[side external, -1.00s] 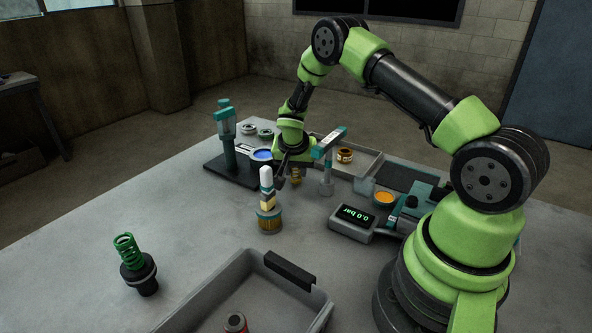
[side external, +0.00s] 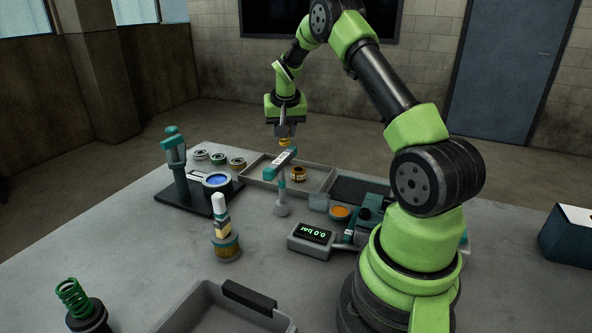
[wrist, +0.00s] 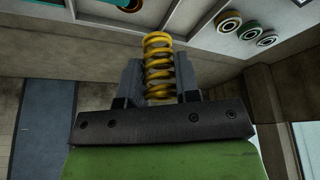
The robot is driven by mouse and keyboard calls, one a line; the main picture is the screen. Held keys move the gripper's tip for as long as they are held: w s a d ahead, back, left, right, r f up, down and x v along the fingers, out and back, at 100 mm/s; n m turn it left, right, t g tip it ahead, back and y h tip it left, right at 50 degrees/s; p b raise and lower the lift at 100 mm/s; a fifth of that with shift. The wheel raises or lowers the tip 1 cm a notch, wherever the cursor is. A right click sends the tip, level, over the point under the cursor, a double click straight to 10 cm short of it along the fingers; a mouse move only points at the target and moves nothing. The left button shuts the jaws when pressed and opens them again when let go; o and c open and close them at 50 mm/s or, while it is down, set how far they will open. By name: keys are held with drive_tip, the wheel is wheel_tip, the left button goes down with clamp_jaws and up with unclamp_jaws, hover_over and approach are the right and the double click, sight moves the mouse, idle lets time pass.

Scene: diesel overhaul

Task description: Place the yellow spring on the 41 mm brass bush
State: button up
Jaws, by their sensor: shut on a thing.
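My gripper (wrist: 160,80) is shut on the yellow spring (wrist: 158,62), whose coils stand between the two fingers in the wrist view. In the side view my gripper (side external: 285,132) holds the spring (side external: 285,142) in the air above the back of the bench, near the grey tray. A brass-coloured bush (side external: 299,173) sits in that tray. Three ring-shaped pieces stand in a row left of the tray; the nearest (side external: 237,163) looks brassy. They also show at the upper right of the wrist view (wrist: 230,21). No size marking is legible, so I cannot tell which is 41 mm.
The grey tray (side external: 325,184) has raised walls. A teal-topped stand (side external: 283,197) rises in front of it. A teal press (side external: 176,160), a filter-like part (side external: 226,243), a pressure readout (side external: 313,237) and a green spring (side external: 72,297) stand on the bench.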

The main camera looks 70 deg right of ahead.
drive_tip(key=s+d, duration=0.2)
drive_tip(key=d, duration=0.1)
approach(299, 169)
drive_tip(key=shift+n+t, duration=0.3)
drive_tip(key=shift+n, duration=0.1)
drive_tip(key=d+f, duration=0.1)
drive_tip(key=w+d+f, duration=0.1)
drive_tip(key=f, duration=0.1)
drive_tip(key=w+d+f, duration=0.1)
drive_tip(key=shift+d+f, duration=0.1)
drive_tip(key=shift+f, duration=0.25)
drive_tip(key=shift+f, duration=0.2)
drive_tip(key=o, duration=0.9)
drive_tip(key=shift+r, duration=0.15)
